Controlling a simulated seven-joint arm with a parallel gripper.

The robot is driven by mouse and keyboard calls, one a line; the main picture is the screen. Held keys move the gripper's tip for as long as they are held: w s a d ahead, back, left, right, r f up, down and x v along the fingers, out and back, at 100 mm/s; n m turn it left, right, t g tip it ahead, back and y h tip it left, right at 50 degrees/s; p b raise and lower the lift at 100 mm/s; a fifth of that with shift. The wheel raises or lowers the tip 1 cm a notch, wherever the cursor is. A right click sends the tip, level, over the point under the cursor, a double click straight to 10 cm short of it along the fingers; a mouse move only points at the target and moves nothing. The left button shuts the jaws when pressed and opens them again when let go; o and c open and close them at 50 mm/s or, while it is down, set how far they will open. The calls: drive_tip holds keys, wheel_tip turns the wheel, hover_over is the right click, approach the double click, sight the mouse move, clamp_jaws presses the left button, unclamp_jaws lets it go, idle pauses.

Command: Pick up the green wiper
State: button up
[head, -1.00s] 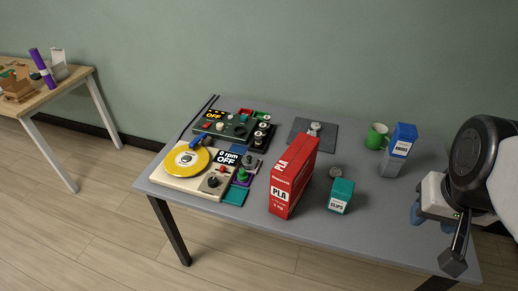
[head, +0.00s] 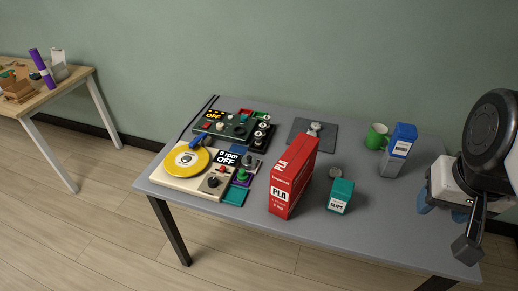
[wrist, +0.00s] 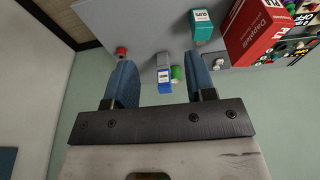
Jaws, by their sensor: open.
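I cannot make out anything that is clearly a green wiper in either view; it may be hidden behind other things or my arm. My gripper (head: 426,200) is at the right end of the grey table (head: 330,241) in the head view, partly hidden by my wrist. In the wrist view my gripper (wrist: 160,62) has its two blue fingers wide apart with nothing held. Beyond them show a blue-topped grey box (wrist: 164,86) and a green mug (wrist: 177,73).
The red PLA box (head: 291,180) and teal clips box (head: 340,196) stand mid-table. The blue-topped box (head: 402,141) and green mug (head: 376,137) stand at back right. A yellow turntable (head: 180,164) and control boxes fill the left. A red round object (wrist: 121,51) shows in the wrist view.

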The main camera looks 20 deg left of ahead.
drive_tip(key=w+a+r+n+t+h, duration=0.2)
drive_tip(key=w+a+n+t, duration=0.3)
drive_tip(key=w+n, duration=0.45)
drive_tip(key=w+a+r+n+t+h, duration=0.1)
drive_tip(key=w+a+r+n+t, duration=0.1)
drive_tip(key=w+a+n, duration=0.65)
drive_tip(key=w+a+f+n+t+y, duration=0.1)
drive_tip(key=a+n+y, duration=0.3)
drive_tip(key=a+n, duration=0.9)
drive_tip(key=w+a+f+n+t+y, duration=0.15)
drive_tip(key=a+n+y, duration=0.25)
drive_tip(key=a+n, duration=0.95)
drive_tip(key=m, duration=0.4)
approach(242, 174)
drive_tip(key=shift+w+a+f+t+y, duration=0.15)
drive_tip(key=shift+w+f, duration=0.2)
drive_tip(key=shift+w, duration=0.15)
drive_tip(key=shift+w+a+f+t+y, duration=0.15)
drive_tip(key=shift+w+f, duration=0.15)
drive_tip(key=shift+w, duration=0.2)
drive_tip(key=shift+x, duration=1.3)
